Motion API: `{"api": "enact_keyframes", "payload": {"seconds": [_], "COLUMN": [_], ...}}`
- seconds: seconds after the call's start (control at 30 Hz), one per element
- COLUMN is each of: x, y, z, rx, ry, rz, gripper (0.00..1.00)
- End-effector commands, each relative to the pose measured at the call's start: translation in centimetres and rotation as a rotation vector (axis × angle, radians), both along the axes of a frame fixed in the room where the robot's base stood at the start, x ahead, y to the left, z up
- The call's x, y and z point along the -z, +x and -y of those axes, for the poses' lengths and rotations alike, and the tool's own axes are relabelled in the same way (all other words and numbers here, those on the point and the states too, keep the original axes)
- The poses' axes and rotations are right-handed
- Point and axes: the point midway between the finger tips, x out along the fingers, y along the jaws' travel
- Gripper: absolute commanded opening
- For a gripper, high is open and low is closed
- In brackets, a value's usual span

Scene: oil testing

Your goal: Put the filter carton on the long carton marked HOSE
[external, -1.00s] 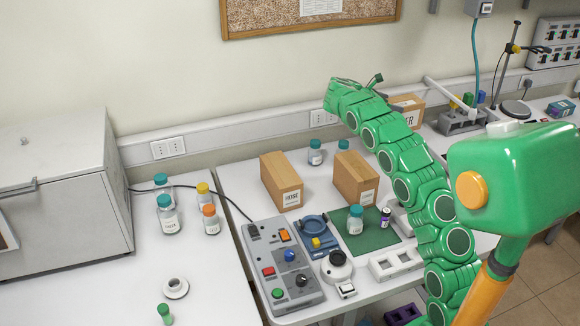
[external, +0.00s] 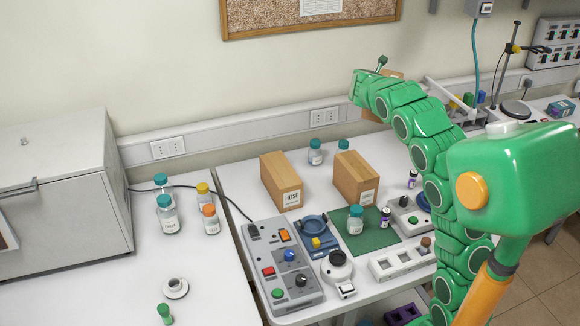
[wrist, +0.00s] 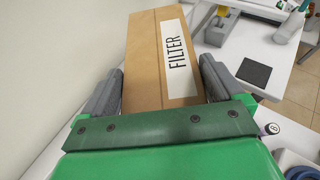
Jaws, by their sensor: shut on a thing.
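The filter carton (wrist: 145,58) is a brown box with a white label reading FILTER. My gripper (wrist: 162,75) is shut on it, with a grey finger on each side, in the wrist view. In the external view the carton (external: 392,74) is mostly hidden behind my arm; it appears raised above the back of the bench. The long carton marked HOSE (external: 281,178) lies on the bench left of centre, its label facing front. Its top looks bare. My gripper's fingers are hidden in the external view; my arm's end is to the right of and above the HOSE carton.
A second brown carton (external: 356,175) lies to the right of the HOSE carton, its label too small to read. Teal-capped bottles (external: 315,155) stand between and behind them. A control box (external: 283,265) and a green mat (external: 365,235) with bottles lie in front.

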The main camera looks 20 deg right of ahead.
Motion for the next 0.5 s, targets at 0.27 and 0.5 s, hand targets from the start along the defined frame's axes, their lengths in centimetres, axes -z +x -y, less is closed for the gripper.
{"api": "enact_keyframes", "payload": {"seconds": [0.27,0.5], "x": [-1.8,-3.1], "y": [-1.5,-3.3], "z": [-2.9,-6.1], "rx": [-0.192,-0.364], "ry": [0.003,0.007], "rz": [-0.006,-0.015], "gripper": [0.34,0.34]}}
